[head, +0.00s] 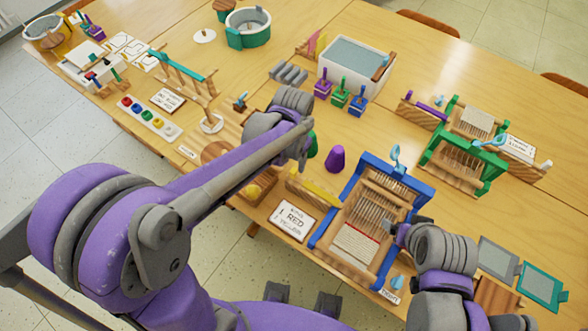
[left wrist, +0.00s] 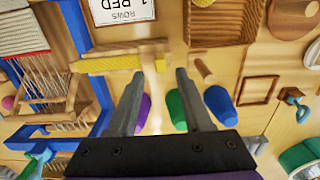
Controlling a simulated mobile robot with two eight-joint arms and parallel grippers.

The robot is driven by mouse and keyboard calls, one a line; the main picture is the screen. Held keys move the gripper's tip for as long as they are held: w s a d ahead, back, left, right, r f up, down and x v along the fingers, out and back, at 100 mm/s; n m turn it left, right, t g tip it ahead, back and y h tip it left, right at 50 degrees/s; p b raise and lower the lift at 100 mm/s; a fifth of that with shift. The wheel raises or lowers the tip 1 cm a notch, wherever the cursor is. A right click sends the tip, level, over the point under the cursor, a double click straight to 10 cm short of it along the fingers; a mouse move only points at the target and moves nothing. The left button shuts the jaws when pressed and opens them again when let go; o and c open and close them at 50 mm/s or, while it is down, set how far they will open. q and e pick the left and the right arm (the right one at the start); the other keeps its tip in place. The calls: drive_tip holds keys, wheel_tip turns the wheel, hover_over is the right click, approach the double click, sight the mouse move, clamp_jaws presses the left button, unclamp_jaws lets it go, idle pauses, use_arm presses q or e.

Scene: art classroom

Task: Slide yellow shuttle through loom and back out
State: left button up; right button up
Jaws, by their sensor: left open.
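The blue-framed loom (head: 322,232) stands at the front right of the table, with strung threads and a cream woven strip with a red line. The yellow shuttle (head: 317,193) lies in a wooden holder just left of the loom; it also shows in the left wrist view (left wrist: 107,64). My left gripper (head: 304,158) is above the table, behind and left of the shuttle. In the left wrist view its fingers (left wrist: 160,74) are apart and empty, with the shuttle's end near the left fingertip. My right gripper (head: 393,231) is at the loom's right side; its fingers are mostly hidden.
A "1 RED" card (head: 293,219) lies left of the loom. A purple cone (head: 335,158) and a green cone (head: 312,144) stand close to my left gripper. A green loom (head: 436,152) stands behind right. A white tub (head: 356,72) stands at the back.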

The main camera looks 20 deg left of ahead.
sight(294, 170)
use_arm(q)
drive_tip(key=shift+f, duration=2.8)
clamp_jaws()
